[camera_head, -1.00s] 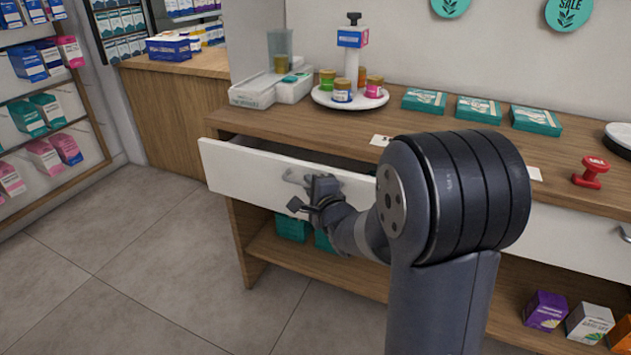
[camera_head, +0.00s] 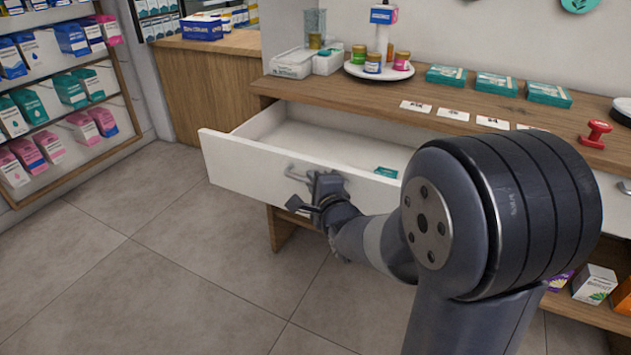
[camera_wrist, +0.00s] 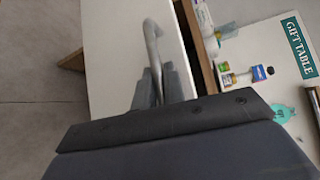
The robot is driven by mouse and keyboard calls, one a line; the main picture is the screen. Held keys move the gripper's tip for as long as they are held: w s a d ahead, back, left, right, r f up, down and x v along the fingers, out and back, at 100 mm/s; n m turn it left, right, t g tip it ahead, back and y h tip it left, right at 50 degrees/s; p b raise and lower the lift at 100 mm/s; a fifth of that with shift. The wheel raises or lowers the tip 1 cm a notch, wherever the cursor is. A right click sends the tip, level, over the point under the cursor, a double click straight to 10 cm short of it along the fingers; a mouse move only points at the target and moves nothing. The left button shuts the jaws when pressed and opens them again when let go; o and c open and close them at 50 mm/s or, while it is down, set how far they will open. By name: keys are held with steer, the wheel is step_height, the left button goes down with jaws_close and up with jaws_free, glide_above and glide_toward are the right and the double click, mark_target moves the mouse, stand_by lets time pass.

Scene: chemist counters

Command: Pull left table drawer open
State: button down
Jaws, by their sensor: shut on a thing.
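The left table drawer has a white front (camera_head: 235,163) and stands well out from the wooden table (camera_head: 330,95). Its white inside shows in the head view, with a small teal box (camera_head: 386,172) in it. My gripper (camera_head: 316,190) is shut on the drawer's grey handle (camera_head: 293,172). In the wrist view the handle (camera_wrist: 152,45) stands out from the white drawer front (camera_wrist: 112,50), and my gripper's fingers (camera_wrist: 152,88) are at its lower part. My arm hides the right part of the drawer front.
Several cards and teal boxes (camera_head: 445,75) lie on the tabletop. A round white stand (camera_head: 379,71) holds small jars. A red stamp (camera_head: 596,133) stands at the right. A product shelf (camera_head: 70,95) is at the left. The floor (camera_head: 160,255) before the drawer is clear.

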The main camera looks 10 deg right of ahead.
steer(key=shift+s+a, duration=0.1)
steer(key=shift+s, duration=0.05)
steer(key=c, duration=1.5)
jaws_free()
steer(key=shift+s, duration=0.1)
steer(key=shift+p+v, duration=0.9)
steer(key=shift+v, duration=4.4)
